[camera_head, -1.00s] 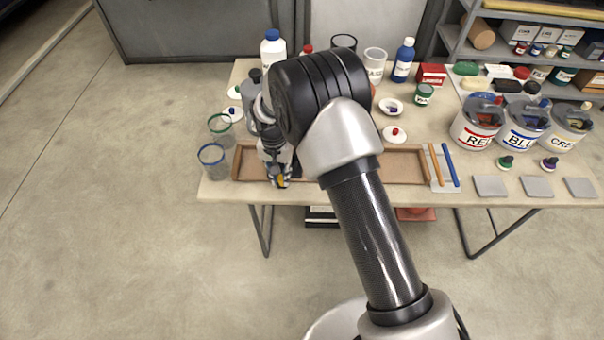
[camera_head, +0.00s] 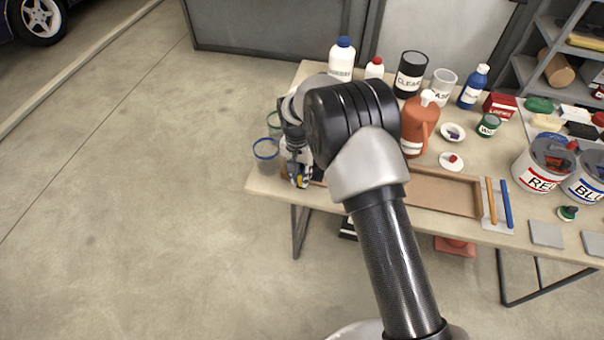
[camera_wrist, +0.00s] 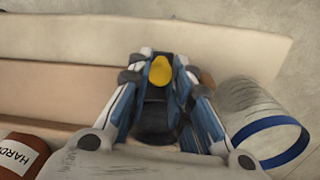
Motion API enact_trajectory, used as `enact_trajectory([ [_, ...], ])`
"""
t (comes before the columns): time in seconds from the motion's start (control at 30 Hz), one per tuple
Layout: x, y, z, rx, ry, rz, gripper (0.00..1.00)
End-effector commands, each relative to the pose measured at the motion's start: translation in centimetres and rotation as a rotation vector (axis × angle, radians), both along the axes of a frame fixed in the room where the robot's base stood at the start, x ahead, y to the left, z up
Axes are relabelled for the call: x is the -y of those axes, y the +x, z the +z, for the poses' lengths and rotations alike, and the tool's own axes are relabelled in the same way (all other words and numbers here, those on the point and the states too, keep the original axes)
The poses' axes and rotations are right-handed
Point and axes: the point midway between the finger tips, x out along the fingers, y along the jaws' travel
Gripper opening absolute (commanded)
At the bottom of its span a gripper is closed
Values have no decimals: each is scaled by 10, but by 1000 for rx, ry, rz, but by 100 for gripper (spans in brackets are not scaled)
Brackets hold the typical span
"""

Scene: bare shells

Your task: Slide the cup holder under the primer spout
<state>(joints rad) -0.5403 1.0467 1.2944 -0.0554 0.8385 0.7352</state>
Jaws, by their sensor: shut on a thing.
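My gripper (camera_head: 299,178) is at the front left of the table, by the left end of the long wooden tray (camera_head: 450,205). In the wrist view, my gripper (camera_wrist: 160,80) is shut on a small piece with a yellow knob (camera_wrist: 160,69). My gripper hides most of this piece, and I cannot tell whether it belongs to the cup holder. A clear cup with a blue rim (camera_head: 265,156) stands just left of my gripper; it also shows in the wrist view (camera_wrist: 250,103). The primer spout cannot be made out. A pale grey surface with unreadable lettering (camera_wrist: 130,167) lies close below the fingers in the wrist view.
An orange bottle (camera_head: 413,130) stands behind the tray; its label is partly readable in the wrist view (camera_wrist: 20,158). Bottles and cans crowd the back. Paint buckets (camera_head: 535,172) stand at right.

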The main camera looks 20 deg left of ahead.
Motion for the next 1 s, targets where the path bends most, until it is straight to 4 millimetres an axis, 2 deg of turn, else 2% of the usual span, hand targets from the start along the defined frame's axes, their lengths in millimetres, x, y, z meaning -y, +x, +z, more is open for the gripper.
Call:
enact_trajectory([
  [0.03, -5, 1, 1, 6, 10, 0, 0],
  [0.07, -5, 1, 1, 6, 10, 0, 22],
  [0.37, -4, 1, 1, 4, 7, 0, 41],
  [0.63, -3, 1, 1, 4, 5, 0, 41],
  [0.77, -3, 1, 8, 5, 6, 0, 41],
  [0.87, -4, 1, 23, 6, 7, 0, 41],
  [1.0, -6, 2, 53, 7, 8, 0, 41],
])
